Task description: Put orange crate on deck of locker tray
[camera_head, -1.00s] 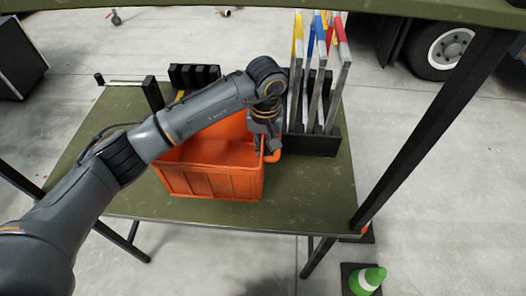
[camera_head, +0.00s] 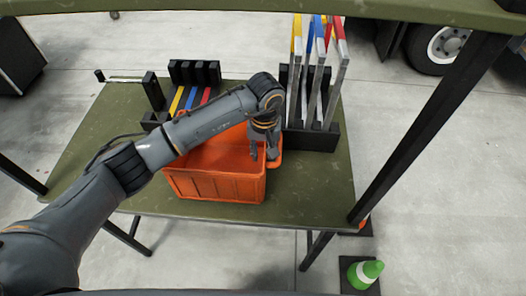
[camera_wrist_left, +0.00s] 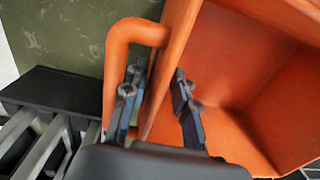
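The orange crate (camera_head: 215,188) sits on the green table, open side up. My left gripper (camera_head: 264,152) is at the crate's right end. In the left wrist view my left gripper (camera_wrist_left: 158,76) is open, with its fingers on either side of the crate's end wall. One finger is between the wall and the looped handle (camera_wrist_left: 134,32), and the other is inside the crate (camera_wrist_left: 225,65). A gap shows between the inner finger and the wall. I cannot identify the locker tray in these views. My right gripper is not in view.
A black rack (camera_head: 318,138) with upright coloured frames stands close behind the crate's right end. A smaller black rack (camera_head: 195,72) is behind the crate. A green shelf edge (camera_head: 200,5) crosses the top. A dark post (camera_head: 430,130) stands at right. The table's right front is clear.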

